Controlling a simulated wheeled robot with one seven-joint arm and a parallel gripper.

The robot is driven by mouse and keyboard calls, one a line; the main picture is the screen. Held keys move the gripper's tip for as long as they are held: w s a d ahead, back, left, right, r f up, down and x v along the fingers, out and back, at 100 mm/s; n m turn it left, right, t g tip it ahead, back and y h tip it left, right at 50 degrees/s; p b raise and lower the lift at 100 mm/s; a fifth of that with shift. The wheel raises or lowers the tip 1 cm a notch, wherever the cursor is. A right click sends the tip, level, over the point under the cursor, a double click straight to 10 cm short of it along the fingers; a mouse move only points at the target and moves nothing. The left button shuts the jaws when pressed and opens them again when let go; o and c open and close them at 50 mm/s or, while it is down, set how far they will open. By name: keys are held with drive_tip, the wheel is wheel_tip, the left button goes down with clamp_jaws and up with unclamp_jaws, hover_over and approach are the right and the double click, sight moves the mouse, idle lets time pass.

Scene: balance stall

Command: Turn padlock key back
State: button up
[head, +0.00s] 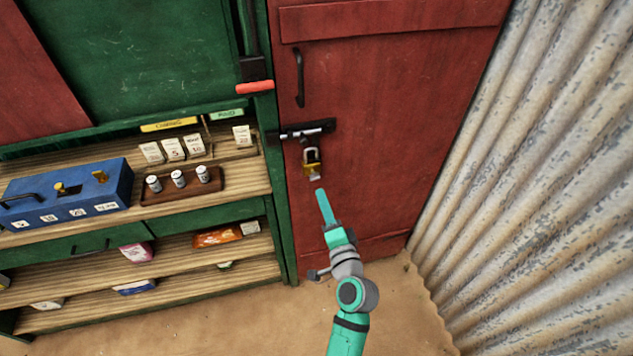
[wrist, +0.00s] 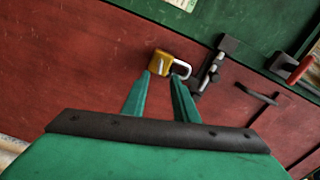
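The brass padlock (head: 312,171) hangs by its grey shackle below the dark bolt (head: 305,130) on the red door. The padlock also shows in the wrist view (wrist: 158,65), just beyond my fingertips. A small pale strip on its face may be the key, but it is too small to be sure. My gripper (head: 319,191) is just below and in front of the padlock. In the wrist view the two teal fingers (wrist: 161,77) stand apart with nothing clearly between them. I cannot tell whether the fingertips touch the padlock or whether the shackle is closed.
The red door (head: 400,110) has a dark handle (head: 299,78). Left of it, shelves hold a blue box (head: 65,195) and a brown tray (head: 160,196) with small canisters. A red-handled lever (head: 255,87) juts near the door's edge. A corrugated metal wall (head: 530,180) stands right.

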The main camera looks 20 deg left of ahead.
sight(315, 180)
drive_tip(key=x, duration=0.8)
clamp_jaws()
